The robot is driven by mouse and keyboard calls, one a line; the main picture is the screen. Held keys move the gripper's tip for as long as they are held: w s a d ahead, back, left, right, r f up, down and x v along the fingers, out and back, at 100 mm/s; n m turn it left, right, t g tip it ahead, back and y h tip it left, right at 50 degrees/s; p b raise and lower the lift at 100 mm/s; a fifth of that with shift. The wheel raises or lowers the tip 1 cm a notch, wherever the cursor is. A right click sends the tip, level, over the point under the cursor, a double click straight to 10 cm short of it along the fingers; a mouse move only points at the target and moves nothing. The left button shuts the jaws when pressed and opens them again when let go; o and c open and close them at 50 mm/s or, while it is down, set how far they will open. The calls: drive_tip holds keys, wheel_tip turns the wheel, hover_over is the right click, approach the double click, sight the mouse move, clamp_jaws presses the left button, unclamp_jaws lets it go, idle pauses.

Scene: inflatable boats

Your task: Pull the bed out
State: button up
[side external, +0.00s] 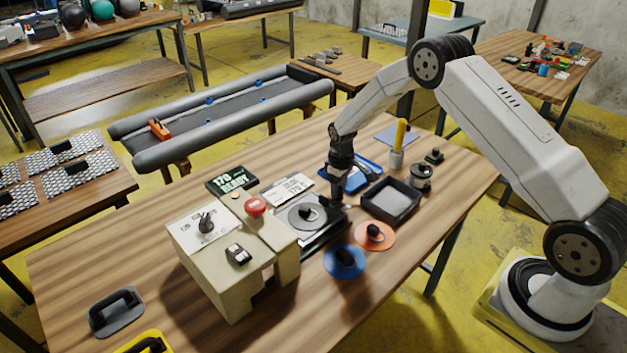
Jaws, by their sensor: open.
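A beige machine (222,262) stands on the wooden table, with a dark rotary knob and a red button (255,206) on top. A flat dark bed (322,236) lies at its right side, carrying a round grey disc with a black knob (307,212). How far the bed extends into the machine is hidden. My gripper (338,194) points down at the bed's far right edge, close to a blue tray (362,168). The fingers are small and dark here; they appear open, with nothing seen between them. Whether they touch the bed is not clear.
A black square tray (391,218), an orange disc (374,235) and a blue disc (344,262) lie right of the bed. A yellow-handled tool (399,140) stands behind. A display reading 170 READY (233,180) sits behind the machine. The table's front right is clear.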

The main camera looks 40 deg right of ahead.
wheel_tip(320, 180, up, 6)
drive_tip(key=shift+r, duration=0.25)
drive_tip(key=shift+s+r, duration=0.1)
idle(0.4)
drive_tip(key=shift+s+a+r, duration=0.15)
drive_tip(key=shift+a+r, duration=0.05)
drive_tip(key=s+a+r+m+t, duration=0.1)
drive_tip(key=s+a+r, duration=0.2)
drive_tip(key=s, duration=0.4)
drive_tip(key=s+a+r, duration=0.3)
drive_tip(key=s+a, duration=0.1)
drive_tip(key=s, duration=0.4)
drive_tip(key=s+a+r+m+t, duration=0.1)
drive_tip(key=s+a+r, duration=0.2)
drive_tip(key=s, duration=0.5)
drive_tip(key=shift+s+a+r+m+t, duration=0.2)
drive_tip(key=shift+a+r+m+t, duration=0.1)
drive_tip(key=shift+r, duration=0.2)
